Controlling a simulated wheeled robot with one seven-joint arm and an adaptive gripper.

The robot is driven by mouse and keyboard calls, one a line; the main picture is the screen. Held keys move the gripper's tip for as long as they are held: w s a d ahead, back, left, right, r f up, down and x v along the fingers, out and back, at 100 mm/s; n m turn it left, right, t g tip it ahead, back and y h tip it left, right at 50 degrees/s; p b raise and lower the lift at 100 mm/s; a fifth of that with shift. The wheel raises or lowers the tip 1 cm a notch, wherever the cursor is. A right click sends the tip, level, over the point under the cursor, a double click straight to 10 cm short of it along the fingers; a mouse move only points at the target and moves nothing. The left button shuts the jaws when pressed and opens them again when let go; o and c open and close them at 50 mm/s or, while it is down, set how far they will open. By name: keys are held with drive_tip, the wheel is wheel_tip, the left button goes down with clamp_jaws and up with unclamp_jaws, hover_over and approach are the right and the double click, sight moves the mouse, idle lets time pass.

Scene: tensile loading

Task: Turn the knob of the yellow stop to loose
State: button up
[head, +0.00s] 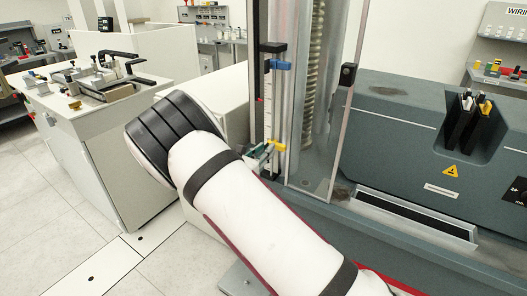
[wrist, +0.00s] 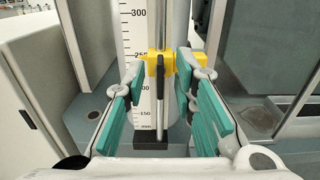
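The yellow stop (wrist: 152,64) sits on an upright rod beside the white scale, near the 250 mark in the wrist view. It also shows in the head view (head: 278,146), just past my forearm. A slim dark part (wrist: 167,92) shows in front of and below the stop; I cannot tell whether it is the knob. My gripper (wrist: 161,78) is open, its teal pads apart on either side of the rod and stop. Nothing is clearly held. In the head view my gripper (head: 262,153) is mostly hidden behind the arm.
A blue stop (head: 280,65) sits higher on the same rod. A clear guard panel (head: 335,110) stands close on the right, beside the ribbed column (head: 313,75). The grey machine body (head: 400,130) fills the right. A white bench with a fixture (head: 105,75) stands left.

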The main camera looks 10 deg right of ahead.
clamp_jaws()
drive_tip(key=shift+n, duration=0.3)
drive_tip(key=n, duration=1.7)
drive_tip(key=shift+w+a+f+b, duration=0.15)
drive_tip(key=shift+f+b, duration=0.05)
drive_tip(key=shift+b, duration=0.2)
drive_tip(key=shift+n, duration=0.3)
unclamp_jaws()
